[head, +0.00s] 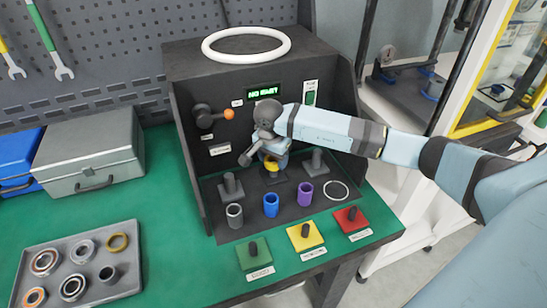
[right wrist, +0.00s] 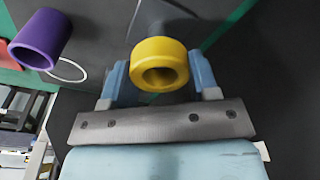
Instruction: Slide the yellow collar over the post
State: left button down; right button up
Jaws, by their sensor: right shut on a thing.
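The yellow collar (head: 271,166) is a short thick ring. In the right wrist view the collar (right wrist: 145,50) sits between the two blue fingers, its dark open bore facing the camera. My right gripper (head: 272,158) is shut on it in front of the test rig, pointing down over the middle post's base (head: 276,179). A grey post-like part (right wrist: 165,14) shows behind the collar in the wrist view. Arm and gripper hide most of the middle post in the head view, so I cannot tell whether the collar is around it. My left gripper is not in view.
Posts stand at left (head: 230,185) and right (head: 316,161). In front are a grey sleeve (head: 234,216), a blue sleeve (head: 271,206), a purple sleeve (head: 305,194) and a white ring (head: 347,190). Green, yellow and red knobbed pads line the front. A grey bearing tray (head: 128,270) lies left.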

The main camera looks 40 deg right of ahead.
jog(key=shift+f+b, duration=0.5)
jog(key=shift+f, duration=0.25)
jog(key=shift+f, duration=0.1)
jog(key=shift+f+b, duration=0.2)
jog(key=shift+b, duration=0.1)
jog(key=shift+f, duration=0.3)
jog(key=shift+f+b, duration=0.85)
jog(key=shift+b, duration=0.2)
dwell(1.3)
jog(key=o, duration=1.3)
